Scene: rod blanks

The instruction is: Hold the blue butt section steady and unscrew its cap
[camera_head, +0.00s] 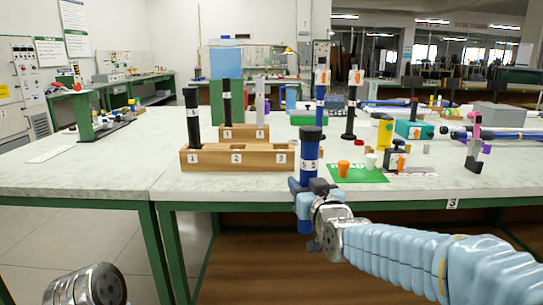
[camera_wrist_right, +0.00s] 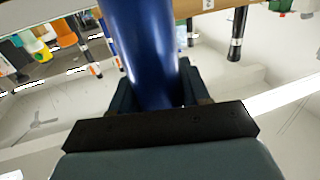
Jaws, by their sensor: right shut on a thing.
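The blue butt section (camera_head: 309,150) stands upright in the head view, with its black cap (camera_head: 311,133) on top. My right gripper (camera_head: 308,187) is shut on its lower part, in front of the table's front edge. In the right wrist view the blue tube (camera_wrist_right: 143,50) runs between the two dark fingers of the right gripper (camera_wrist_right: 153,92); the cap is outside that view. Of my left arm, only a silver wrist part shows at the bottom left of the head view. Its fingers are out of sight.
A wooden block (camera_head: 236,158) with numbered places stands behind and left, holding a black rod (camera_head: 192,118) at its left place. A green mat (camera_head: 355,173) with small orange and white pieces lies right of the butt section.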

